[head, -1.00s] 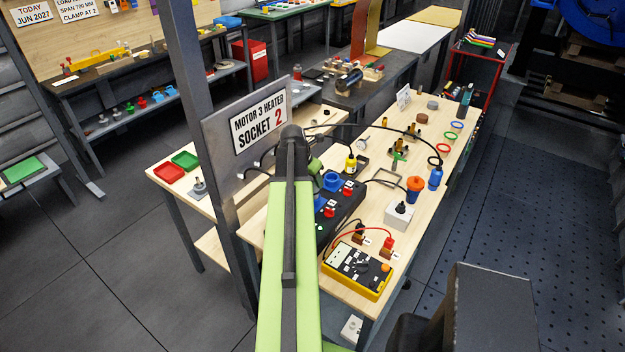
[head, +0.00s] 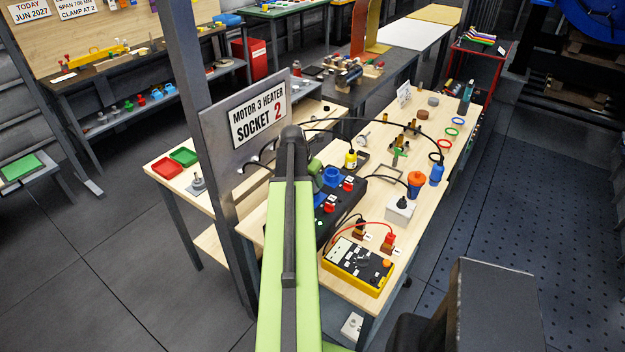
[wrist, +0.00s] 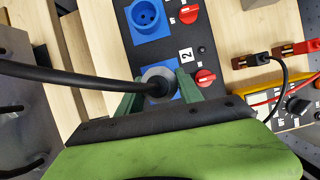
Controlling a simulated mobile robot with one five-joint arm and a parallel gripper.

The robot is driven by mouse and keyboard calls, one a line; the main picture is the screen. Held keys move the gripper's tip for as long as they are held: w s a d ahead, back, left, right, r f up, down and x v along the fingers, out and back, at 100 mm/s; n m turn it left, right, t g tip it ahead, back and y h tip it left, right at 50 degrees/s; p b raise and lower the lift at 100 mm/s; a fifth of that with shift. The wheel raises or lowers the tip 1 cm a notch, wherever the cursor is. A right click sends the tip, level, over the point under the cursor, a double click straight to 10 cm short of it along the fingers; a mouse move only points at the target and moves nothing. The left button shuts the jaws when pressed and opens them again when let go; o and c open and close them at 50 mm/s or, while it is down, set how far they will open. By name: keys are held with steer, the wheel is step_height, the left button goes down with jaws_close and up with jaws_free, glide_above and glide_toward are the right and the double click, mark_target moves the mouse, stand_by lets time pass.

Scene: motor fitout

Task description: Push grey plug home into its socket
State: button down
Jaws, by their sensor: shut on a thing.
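My gripper (wrist: 160,86) is shut on the grey plug (wrist: 158,75), one green finger on each side of it. A thick black cable (wrist: 70,76) runs from the plug to the left in the wrist view. The plug is over a blue socket (wrist: 172,94) beside the label 2 on the black panel (wrist: 180,40). The plug covers most of that socket, so I cannot tell how deep it sits. Another blue socket (wrist: 148,14) is empty above it. In the head view my arm hides the plug and fingers; the panel (head: 342,208) shows beside it.
A grey sign plate (head: 258,122) reading SOCKET 2 stands left of my arm. Red switches (wrist: 204,76) sit right of the sockets. A yellow meter (head: 357,268) with leads lies near the bench's front. A blue bottle-like part (head: 437,173) stands further right.

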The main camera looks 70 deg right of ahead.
steer(key=shift+f, duration=0.15)
steer(key=c, duration=0.7)
jaws_free()
steer(key=p+v, duration=1.6)
steer(key=v, duration=0.1)
steer(key=shift+r, duration=0.3)
